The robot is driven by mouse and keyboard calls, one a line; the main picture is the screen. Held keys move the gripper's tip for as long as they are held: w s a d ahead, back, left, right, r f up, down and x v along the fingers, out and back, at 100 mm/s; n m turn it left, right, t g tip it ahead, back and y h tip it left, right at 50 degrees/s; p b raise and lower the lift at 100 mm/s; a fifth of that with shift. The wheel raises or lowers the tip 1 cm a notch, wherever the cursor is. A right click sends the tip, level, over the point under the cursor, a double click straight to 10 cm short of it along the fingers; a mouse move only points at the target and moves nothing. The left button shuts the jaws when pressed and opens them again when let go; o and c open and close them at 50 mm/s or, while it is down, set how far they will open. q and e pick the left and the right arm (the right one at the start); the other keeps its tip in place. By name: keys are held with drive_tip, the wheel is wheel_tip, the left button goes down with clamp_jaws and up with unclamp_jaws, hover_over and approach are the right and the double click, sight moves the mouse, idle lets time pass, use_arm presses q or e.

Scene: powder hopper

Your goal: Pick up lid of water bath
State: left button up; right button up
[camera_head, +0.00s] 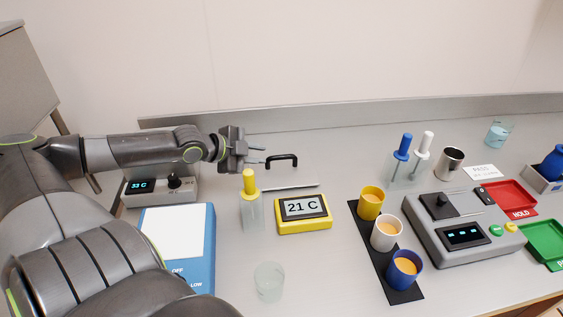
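A flat grey metal lid (292,181) with a black arched handle (282,158) lies at the back left of the bench, partly behind the yellow-framed display. The water bath's grey housing (150,199), with a lit "33 C" display and a black knob, seems to be the unit left of it, partly behind my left arm. I cannot tell what the lid rests on. My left gripper (262,155) is open and empty, just left of the handle, with its fingers pointing right towards it. A small gap seems to show between them. My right gripper is not in view.
A yellow-topped holder (250,205) and a yellow "21 C" display (303,213) stand in front of the lid. A blue device (184,240) and a clear beaker (269,282) are nearer. Cups stand on a black mat (371,250) to the right.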

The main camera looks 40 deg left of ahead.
sight(279, 157)
use_arm(q)
drive_tip(key=shift+b+x, duration=0.45)
drive_tip(key=shift+x, duration=1.7)
drive_tip(key=shift+p+x, duration=0.45)
drive_tip(key=shift+x, duration=2.2)
drive_tip(key=shift+a, duration=0.1)
drive_tip(key=shift+s, duration=0.1)
clamp_jaws()
